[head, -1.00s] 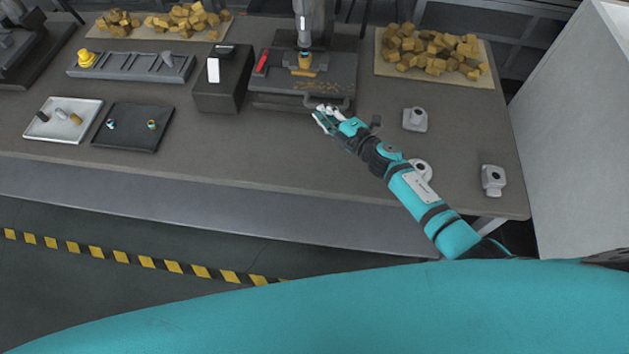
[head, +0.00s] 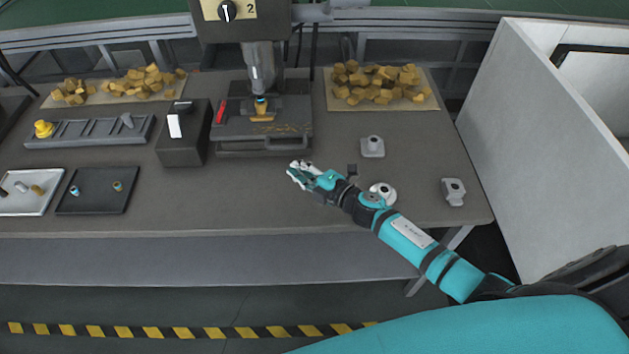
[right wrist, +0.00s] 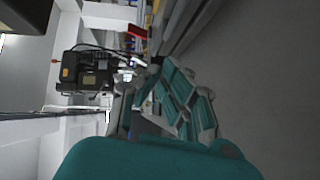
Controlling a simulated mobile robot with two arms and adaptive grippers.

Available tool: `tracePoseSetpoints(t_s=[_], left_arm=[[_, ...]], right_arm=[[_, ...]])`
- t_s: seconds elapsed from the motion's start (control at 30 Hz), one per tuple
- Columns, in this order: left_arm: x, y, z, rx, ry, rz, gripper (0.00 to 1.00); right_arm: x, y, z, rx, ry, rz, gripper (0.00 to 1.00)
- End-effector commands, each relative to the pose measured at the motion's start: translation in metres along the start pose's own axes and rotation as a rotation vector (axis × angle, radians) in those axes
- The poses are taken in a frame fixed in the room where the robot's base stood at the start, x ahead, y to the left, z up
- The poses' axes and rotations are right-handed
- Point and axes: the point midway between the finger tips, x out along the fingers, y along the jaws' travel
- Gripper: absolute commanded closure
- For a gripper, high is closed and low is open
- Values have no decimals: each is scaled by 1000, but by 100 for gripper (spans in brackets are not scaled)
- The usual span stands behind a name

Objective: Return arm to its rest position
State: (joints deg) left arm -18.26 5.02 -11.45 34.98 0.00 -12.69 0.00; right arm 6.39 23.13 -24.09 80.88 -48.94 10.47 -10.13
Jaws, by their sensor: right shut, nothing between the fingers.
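My right arm reaches in from the lower right in the head view. Its right gripper (head: 297,171) is over the grey workbench (head: 250,205), in front of the machine (head: 264,125) with the vertical spindle. The gripper is shut and empty. The right wrist view also shows the right gripper (right wrist: 160,72), its teal and grey fingers close together. In the head view the gripper is apart from the machine's front handle. My left gripper is not in view.
Small grey fixtures (head: 373,147) stand right of the gripper, one partly behind my forearm. A dark box (head: 183,140), a black tray (head: 97,190) and a white tray (head: 30,190) lie left. A white partition (head: 540,130) stands right. The bench front is clear.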

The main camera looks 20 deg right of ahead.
Motion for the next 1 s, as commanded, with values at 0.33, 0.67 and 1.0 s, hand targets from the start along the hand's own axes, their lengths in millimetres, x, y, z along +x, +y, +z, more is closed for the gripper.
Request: tracePoseSetpoints(t_s=[0.33, 0.67, 1.0], left_arm=[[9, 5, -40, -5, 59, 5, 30], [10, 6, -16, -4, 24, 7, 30], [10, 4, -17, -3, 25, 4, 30]], right_arm=[[-50, -2, -1, 0, 2, -1, 100], [-57, 2, -2, 31, -25, 8, 100], [-132, -7, 6, 722, -597, -26, 100]])
